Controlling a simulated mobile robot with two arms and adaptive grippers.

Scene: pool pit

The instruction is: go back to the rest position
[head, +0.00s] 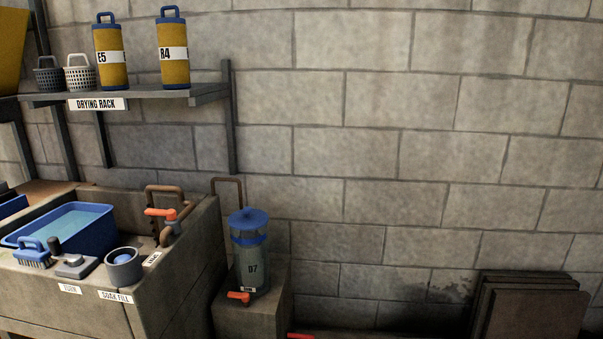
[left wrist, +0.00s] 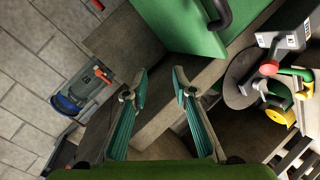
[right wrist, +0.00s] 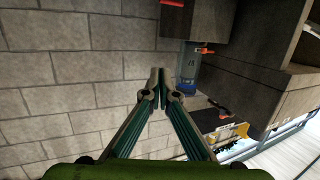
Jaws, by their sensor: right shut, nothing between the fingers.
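My left gripper (left wrist: 159,82) shows in the left wrist view with its two teal fingers apart and nothing between them. It hangs above a stone ledge, near a green panel with a dark handle (left wrist: 190,28). My right gripper (right wrist: 158,76) shows in the right wrist view with its fingertips together and nothing held. Behind it are the block wall and a blue-grey canister (right wrist: 187,75). Neither gripper shows in the head view.
In the head view, a stone sink (head: 175,285) holds a blue tub (head: 95,238). The D7 canister (head: 250,262) stands on a block beside it. A drying rack shelf (head: 150,97) carries yellow cartridges. Brown panels (head: 530,305) lean at the right. A round grey disc (left wrist: 240,85) is near my left gripper.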

